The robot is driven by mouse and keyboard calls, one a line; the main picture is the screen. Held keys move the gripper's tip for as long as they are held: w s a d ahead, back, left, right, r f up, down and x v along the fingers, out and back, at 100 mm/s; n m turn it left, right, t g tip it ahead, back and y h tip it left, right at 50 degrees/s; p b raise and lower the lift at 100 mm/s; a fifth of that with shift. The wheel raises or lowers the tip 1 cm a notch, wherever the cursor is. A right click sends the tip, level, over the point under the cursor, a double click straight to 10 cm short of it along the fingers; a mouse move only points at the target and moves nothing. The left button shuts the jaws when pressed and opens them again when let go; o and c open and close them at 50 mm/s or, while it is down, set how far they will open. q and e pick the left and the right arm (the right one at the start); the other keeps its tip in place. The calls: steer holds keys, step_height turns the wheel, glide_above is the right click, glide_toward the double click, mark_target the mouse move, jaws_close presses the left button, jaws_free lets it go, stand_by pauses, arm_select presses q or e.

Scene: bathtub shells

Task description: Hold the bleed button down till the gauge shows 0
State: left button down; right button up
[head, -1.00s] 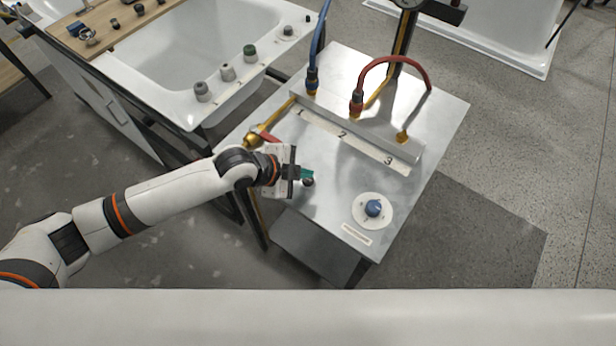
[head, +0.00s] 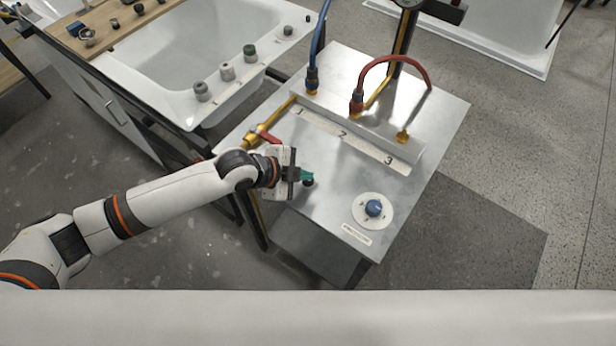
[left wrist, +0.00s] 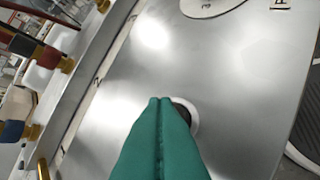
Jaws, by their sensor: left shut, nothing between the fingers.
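My left gripper (head: 308,175) is shut with nothing between its teal fingers, at the near left part of the metal bench top. Its fingertips are right at a small dark round button (head: 309,183). In the left wrist view the shut fingertips (left wrist: 161,101) overlap the dark button (left wrist: 183,112) in its pale ring and hide much of it. I cannot tell whether they touch it or press it down. The gauge (head: 408,3) is cut off by the top edge of the head view, so its reading is hidden. My right gripper is not in view.
A blue knob (head: 374,208) on a white dial sits to the right of the button. A manifold with positions 1, 2, 3 (head: 342,135) carries a blue hose (head: 317,45) and a red hose (head: 395,59). A red-handled brass valve (head: 262,136) is close behind my gripper. Bathtubs stand behind.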

arm_select(q)
steer(key=shift+f, duration=0.45)
stand_by(2.0)
steer(key=shift+r+p, duration=0.55)
steer(key=shift+r, duration=0.35)
steer(key=shift+r, duration=0.1)
step_height(320, 180, up, 5)
steer(key=p, duration=0.4)
steer(key=shift+p, duration=0.35)
